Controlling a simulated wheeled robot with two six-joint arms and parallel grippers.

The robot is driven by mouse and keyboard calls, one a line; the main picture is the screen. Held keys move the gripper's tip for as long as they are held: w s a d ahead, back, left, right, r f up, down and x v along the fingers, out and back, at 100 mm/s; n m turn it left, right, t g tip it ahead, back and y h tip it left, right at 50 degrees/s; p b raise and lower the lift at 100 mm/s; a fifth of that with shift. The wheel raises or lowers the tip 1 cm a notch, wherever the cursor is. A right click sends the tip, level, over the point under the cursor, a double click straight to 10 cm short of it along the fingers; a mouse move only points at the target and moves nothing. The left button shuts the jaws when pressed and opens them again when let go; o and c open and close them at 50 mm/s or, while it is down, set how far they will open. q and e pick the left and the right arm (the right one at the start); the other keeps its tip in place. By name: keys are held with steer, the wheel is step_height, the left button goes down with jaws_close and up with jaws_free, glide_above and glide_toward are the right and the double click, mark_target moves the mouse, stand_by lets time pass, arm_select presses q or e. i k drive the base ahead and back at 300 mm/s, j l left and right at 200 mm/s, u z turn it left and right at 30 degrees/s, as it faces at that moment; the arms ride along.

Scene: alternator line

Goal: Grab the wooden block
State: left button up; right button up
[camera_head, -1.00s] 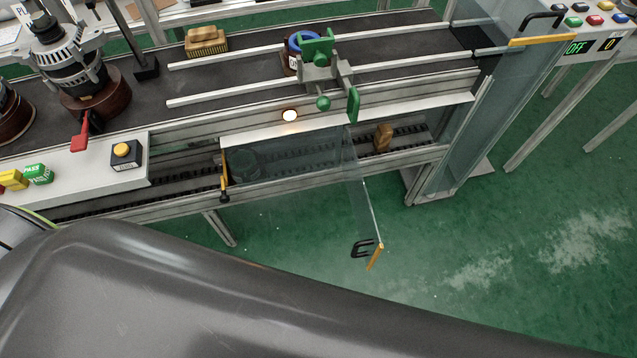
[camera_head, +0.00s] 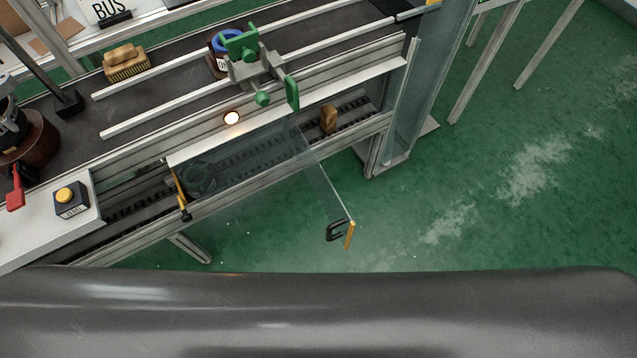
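A small brown wooden block (camera_head: 328,119) stands on the dark lower conveyor track, near the right end of the line, just right of an open clear door (camera_head: 325,180). Another wooden-looking piece with bristles, like a brush (camera_head: 126,62), lies on the upper belt at the left. Neither of my grippers is in the head view, so I cannot see how they stand to the block.
The open clear door with a black handle (camera_head: 335,231) sticks out toward me from the line. A green and grey clamp (camera_head: 256,67) sits above the upper rails. A clear upright panel (camera_head: 420,85) stands right of the block. The green floor (camera_head: 500,200) at the right is clear.

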mark_target(328, 123)
steer(key=i+l+u, duration=0.2)
steer(key=l, duration=0.35)
steer(key=i+l+u, duration=0.25)
steer(key=l, duration=0.3)
steer(key=i+l+u, duration=0.2)
steer(key=l, duration=0.4)
steer(key=l+u, duration=0.2)
steer(key=l, duration=0.4)
steer(key=i+l+u, duration=0.2)
steer(key=l, duration=0.45)
steer(key=k, duration=0.1)
